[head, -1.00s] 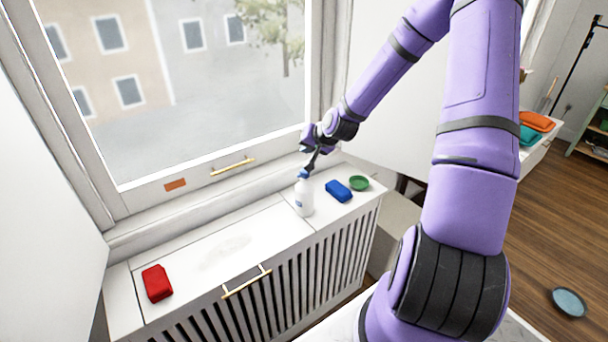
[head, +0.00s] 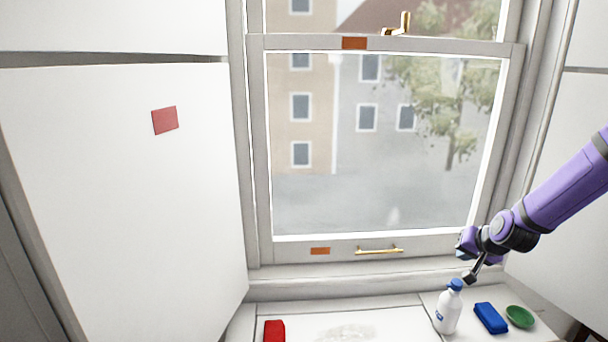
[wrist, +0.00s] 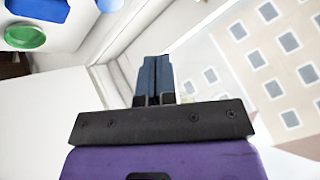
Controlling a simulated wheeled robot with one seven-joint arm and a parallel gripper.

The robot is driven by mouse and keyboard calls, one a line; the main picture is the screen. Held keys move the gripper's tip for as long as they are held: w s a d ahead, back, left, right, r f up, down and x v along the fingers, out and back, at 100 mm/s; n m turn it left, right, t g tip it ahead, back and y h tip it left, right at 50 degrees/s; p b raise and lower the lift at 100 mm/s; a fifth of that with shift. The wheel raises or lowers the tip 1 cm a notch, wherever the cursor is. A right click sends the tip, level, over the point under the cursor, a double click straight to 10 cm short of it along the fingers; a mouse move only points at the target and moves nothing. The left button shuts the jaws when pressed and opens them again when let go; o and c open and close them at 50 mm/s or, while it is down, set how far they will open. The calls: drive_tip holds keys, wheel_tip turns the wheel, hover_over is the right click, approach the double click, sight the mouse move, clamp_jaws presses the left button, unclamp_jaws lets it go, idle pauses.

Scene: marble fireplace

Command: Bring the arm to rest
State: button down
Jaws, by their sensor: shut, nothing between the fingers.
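My purple arm reaches in from the right edge of the head view.
On the white sill stand a blue sponge (head: 490,318), a green dish (head: 519,316) and a red block (head: 274,331). A grey smudge (head: 350,333) marks the top. The window (head: 385,245) has a gold handle (head: 379,250). White panels flank it.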

drive_tip(key=s+a+r+n+g+h, duration=0.1)
drive_tip(key=s+a+r+n, duration=0.1)
drive_tip(key=s+a+r, duration=0.4)
drive_tip(key=s+a+r+n+g, duration=0.1)
drive_tip(key=s+a+r, duration=0.1)
drive_tip(key=s+r, duration=0.7)
drive_tip(key=s+a+r+n+g+h, duration=0.15)
drive_tip(key=s+a+r, duration=0.25)
drive_tip(key=s+r, duration=0.4)
drive_tip(key=s+a+r+n+y, duration=0.1)
drive_tip(key=s+r, duration=0.3)
drive_tip(key=s, duration=0.5)
drive_tip(key=shift+s+a+r+t, duration=0.15)
drive_tip(key=shift+s+a+t, duration=0.2)
drive_tip(key=shift+s, duration=0.05)
